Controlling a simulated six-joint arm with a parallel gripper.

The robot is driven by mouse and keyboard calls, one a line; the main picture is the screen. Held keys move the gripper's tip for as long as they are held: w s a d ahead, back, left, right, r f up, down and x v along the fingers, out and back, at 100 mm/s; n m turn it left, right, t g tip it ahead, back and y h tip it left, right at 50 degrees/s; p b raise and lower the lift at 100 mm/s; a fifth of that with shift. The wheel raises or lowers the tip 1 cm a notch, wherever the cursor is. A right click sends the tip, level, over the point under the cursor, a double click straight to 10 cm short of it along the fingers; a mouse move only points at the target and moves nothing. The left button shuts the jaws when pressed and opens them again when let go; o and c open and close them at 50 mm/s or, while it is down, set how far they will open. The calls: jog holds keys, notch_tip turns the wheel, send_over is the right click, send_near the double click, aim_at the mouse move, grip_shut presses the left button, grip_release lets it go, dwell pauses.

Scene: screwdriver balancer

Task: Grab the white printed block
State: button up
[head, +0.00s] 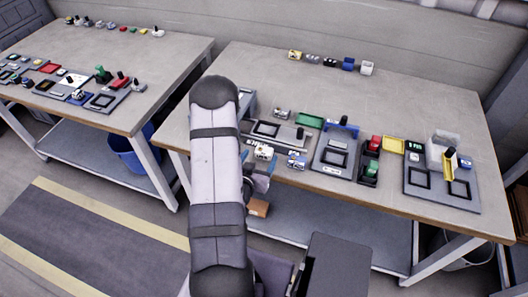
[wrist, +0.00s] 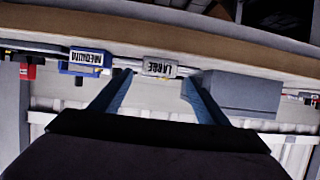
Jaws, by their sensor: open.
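The white printed block (head: 263,151) sits near the front edge of the right-hand table, just right of my arm. In the wrist view it is the pale block with "LARGE" upside down (wrist: 160,67). It appears between my fingertips in that picture, slightly beyond them. My gripper (wrist: 155,78) is open with a blue finger on each side and nothing held. In the head view my gripper (head: 262,172) shows partly beside my arm, close to the block at the table's front edge. Whether a finger touches the block cannot be told.
A blue-edged block reading "MEDIUM" (wrist: 88,60) stands close beside it, also in the head view (head: 297,158). A grey box shape (wrist: 240,92) lies on the other side. A grey tray (head: 335,152) and red and green blocks stand farther right. The table's middle back is clear.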

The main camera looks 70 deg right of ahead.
aim_at(264, 151)
jog(key=shift+p+x, duration=0.5)
jog(key=shift+x, duration=1.35)
jog(key=shift+s+r, duration=0.1)
jog(key=shift+c, duration=0.6)
jog(key=c, duration=1.1)
jog(key=shift+o, duration=0.2)
jog(key=shift+r, duration=0.15)
notch_tip(264, 151, up, 10)
jog(key=shift+b, duration=0.45)
